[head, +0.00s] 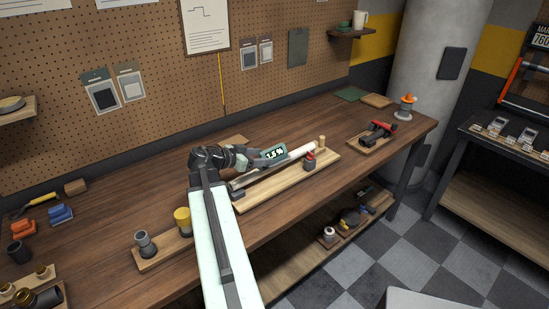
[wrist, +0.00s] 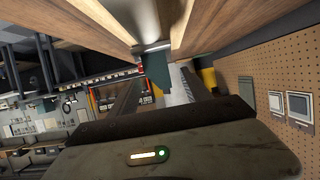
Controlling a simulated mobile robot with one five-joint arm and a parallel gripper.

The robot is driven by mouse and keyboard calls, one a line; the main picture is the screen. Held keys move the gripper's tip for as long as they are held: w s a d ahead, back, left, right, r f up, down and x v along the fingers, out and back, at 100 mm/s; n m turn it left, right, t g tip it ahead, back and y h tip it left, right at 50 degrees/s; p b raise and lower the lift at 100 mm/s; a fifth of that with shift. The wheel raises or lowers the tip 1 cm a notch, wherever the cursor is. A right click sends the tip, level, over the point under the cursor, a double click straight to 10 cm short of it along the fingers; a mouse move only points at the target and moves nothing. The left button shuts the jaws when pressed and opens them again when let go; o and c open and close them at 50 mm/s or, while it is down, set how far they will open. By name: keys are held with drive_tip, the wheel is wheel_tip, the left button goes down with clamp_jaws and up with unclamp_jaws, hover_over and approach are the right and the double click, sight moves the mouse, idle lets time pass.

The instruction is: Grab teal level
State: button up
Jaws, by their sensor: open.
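The teal level (head: 274,153), a small box with a lit screen reading 1.5%, sits over the white pipe on a wooden board on the workbench. My gripper (head: 262,161) is at the level's left end and partly hides it. In the wrist view, my gripper (wrist: 160,80) is open, with its two dark fingers apart. The dark teal body of the level (wrist: 156,72) shows in the gap between the fingertips. I cannot tell whether the fingers touch it.
The white pipe (head: 300,151) rests along the wooden board (head: 257,196). A small red-topped item (head: 309,161) stands on the board just right of the level. A yellow cylinder (head: 182,220) and a grey fitting (head: 145,244) stand at the front left. The pegboard (head: 160,70) rises behind.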

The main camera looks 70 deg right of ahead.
sight(271, 152)
drive_tip(key=b+x, duration=0.2)
drive_tip(key=x, duration=0.3)
drive_tip(key=shift+s+f, duration=0.15)
drive_tip(key=shift+a, duration=0.1)
clamp_jaws()
wheel_tip(271, 152, up, 10)
drive_tip(key=p, duration=1)
